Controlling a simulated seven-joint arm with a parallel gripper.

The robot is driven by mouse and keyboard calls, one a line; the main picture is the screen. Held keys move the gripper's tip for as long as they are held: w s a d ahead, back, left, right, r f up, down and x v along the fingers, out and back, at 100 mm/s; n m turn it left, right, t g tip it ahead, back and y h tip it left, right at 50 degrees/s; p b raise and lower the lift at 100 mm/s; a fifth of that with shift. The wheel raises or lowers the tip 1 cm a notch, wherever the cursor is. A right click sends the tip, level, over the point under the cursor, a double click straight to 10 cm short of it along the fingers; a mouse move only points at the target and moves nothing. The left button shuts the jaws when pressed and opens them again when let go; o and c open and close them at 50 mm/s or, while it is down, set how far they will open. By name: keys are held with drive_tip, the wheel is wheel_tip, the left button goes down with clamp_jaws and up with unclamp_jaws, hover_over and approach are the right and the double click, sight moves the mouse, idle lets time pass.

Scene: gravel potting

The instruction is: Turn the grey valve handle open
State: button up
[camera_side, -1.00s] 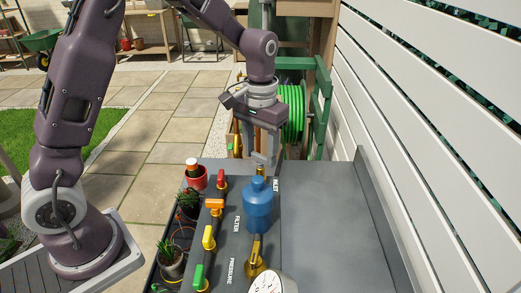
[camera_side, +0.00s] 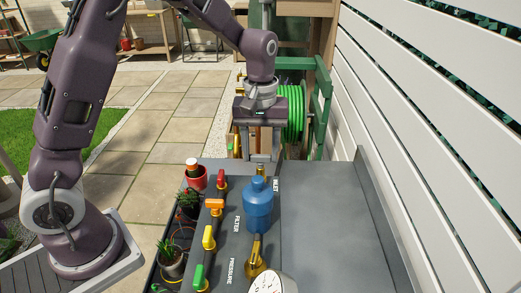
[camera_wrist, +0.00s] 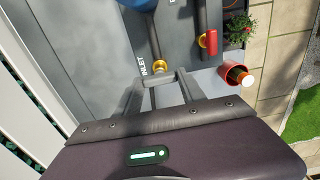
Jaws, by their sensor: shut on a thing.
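The grey valve handle (camera_wrist: 164,81) is at the inlet fitting, between my fingertips, near the INLET label in the wrist view. My gripper (camera_side: 260,158) points down at the far edge of the panel and is shut on the handle. In the wrist view my gripper (camera_wrist: 165,79) spans the handle with one finger on each side. A brass fitting (camera_wrist: 159,66) shows just beyond the handle. In the side view my fingers largely hide the handle.
The blue filter (camera_side: 258,204) stands close in front of my gripper. A row of coloured handles, including a red one (camera_side: 221,178), runs along the left. Potted plants and a red pot (camera_wrist: 236,75) line the panel's edge. The grey surface on the right (camera_side: 325,225) is clear.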

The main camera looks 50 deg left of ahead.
sight(261, 155)
drive_tip(key=shift+r, duration=0.1)
idle(0.3)
drive_tip(key=o, duration=1.4)
drive_tip(key=shift+c, duration=0.2)
wheel_tip(261, 155, up, 7)
drive_tip(key=shift+r, duration=0.1)
drive_tip(key=s+r+m+t, duration=0.2)
drive_tip(key=s+r+m, duration=0.1)
drive_tip(key=s+r, duration=0.4)
drive_tip(key=s+f+m+t, duration=0.1)
drive_tip(key=s+m+t, duration=0.2)
drive_tip(key=s, duration=1.4)
drive_tip(key=m, duration=0.3)
drive_tip(key=shift+s+d+f+t, duration=0.15)
drive_tip(key=shift+d+f+t, duration=0.05)
drive_tip(key=shift+d+t, duration=0.15)
